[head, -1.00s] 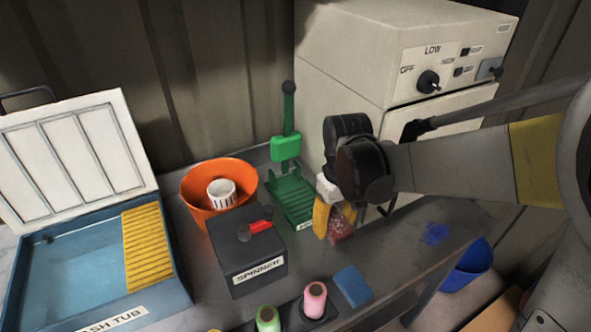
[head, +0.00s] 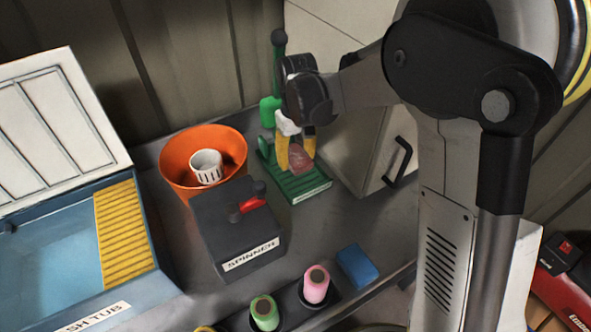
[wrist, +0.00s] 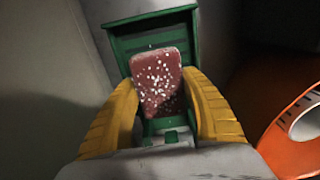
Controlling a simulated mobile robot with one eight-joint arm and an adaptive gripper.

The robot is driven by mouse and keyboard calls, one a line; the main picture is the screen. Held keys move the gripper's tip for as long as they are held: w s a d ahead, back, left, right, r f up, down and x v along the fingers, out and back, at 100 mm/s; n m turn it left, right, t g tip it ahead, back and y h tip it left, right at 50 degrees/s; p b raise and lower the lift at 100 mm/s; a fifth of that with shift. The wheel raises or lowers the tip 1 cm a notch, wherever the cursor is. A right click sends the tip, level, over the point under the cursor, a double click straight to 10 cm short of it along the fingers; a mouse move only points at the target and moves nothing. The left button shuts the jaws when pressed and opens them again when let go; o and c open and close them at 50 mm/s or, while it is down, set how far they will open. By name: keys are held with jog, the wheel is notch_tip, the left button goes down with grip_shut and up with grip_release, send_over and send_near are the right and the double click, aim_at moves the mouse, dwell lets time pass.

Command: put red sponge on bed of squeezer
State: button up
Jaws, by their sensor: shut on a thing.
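My gripper (head: 296,155) has yellow fingers shut on the red sponge (head: 301,160). In the wrist view the sponge (wrist: 158,78), dark red with white specks, sits between the two fingers (wrist: 163,112). The green squeezer (head: 299,187) stands behind the spinner, with a ribbed bed and an upright lever with a black knob. The sponge is over the bed in the head view. In the wrist view the green bed (wrist: 153,37) shows behind and around the sponge. I cannot tell whether the sponge touches the bed. My gripper hides part of the squeezer.
An orange bucket (head: 171,165) with a white basket stands left of the squeezer. The dark spinner box (head: 235,232) with a red handle is in front. A blue sponge (head: 357,266) and green and pink spools lie nearer. A cream cabinet (head: 350,150) stands behind right.

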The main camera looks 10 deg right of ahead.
notch_tip(320, 180, down, 4)
jog(key=shift+w+f+b, duration=0.15)
jog(key=shift+b, duration=0.75)
jog(key=o, duration=0.7)
jog(key=shift+f, duration=0.1)
jog(key=shift+c, duration=0.2)
jog(key=shift+o, duration=0.4)
